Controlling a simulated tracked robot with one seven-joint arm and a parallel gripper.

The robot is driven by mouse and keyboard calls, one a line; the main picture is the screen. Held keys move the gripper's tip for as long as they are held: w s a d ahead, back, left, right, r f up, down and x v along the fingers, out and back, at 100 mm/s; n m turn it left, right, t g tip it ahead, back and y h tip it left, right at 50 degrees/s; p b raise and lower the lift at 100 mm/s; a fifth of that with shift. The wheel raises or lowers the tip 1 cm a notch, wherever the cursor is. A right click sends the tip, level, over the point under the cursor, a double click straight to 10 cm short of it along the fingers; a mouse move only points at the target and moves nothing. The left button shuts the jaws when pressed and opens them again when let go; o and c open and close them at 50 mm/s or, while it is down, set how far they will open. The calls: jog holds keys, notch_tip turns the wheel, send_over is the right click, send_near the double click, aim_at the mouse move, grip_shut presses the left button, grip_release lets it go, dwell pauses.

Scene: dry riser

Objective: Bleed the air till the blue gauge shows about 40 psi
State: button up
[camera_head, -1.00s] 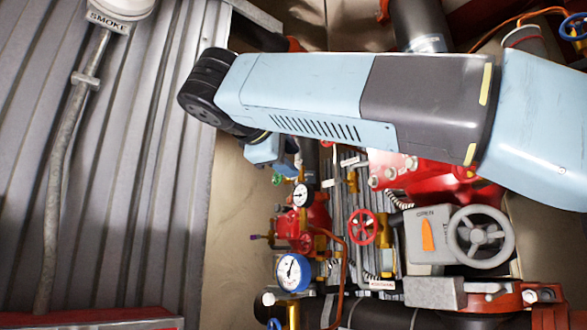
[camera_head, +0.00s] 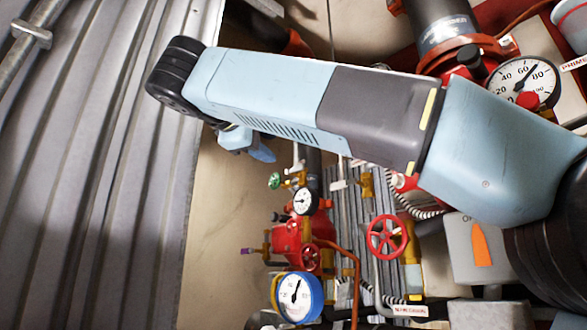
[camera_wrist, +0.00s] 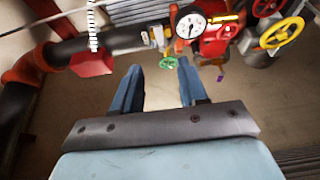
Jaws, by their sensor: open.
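The blue-rimmed gauge (camera_head: 297,298) is low in the head view, its needle pointing nearly straight up; its numbers are too small to read. A smaller dark-rimmed gauge (camera_head: 305,201) sits above it and a similar white dial (camera_wrist: 190,26) shows in the wrist view. My gripper (camera_wrist: 159,64) is open and empty, apart from the wheel. In the head view its blue fingers (camera_head: 262,152) are partly hidden by my arm.
A red handwheel (camera_head: 387,237) and red valve body (camera_head: 290,238) stand near the gauges. A yellow handwheel (camera_wrist: 282,33) and purple-tipped lever (camera_wrist: 220,78) are right of my fingers. A large gauge (camera_head: 524,83) is upper right. Corrugated wall (camera_head: 90,180) fills the left.

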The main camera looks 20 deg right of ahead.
aim_at(297, 168)
jog(key=x, duration=1.3)
jog(key=shift+s+d, duration=0.1)
jog(key=shift+s, duration=0.05)
jog(key=shift+f, duration=0.1)
grip_shut()
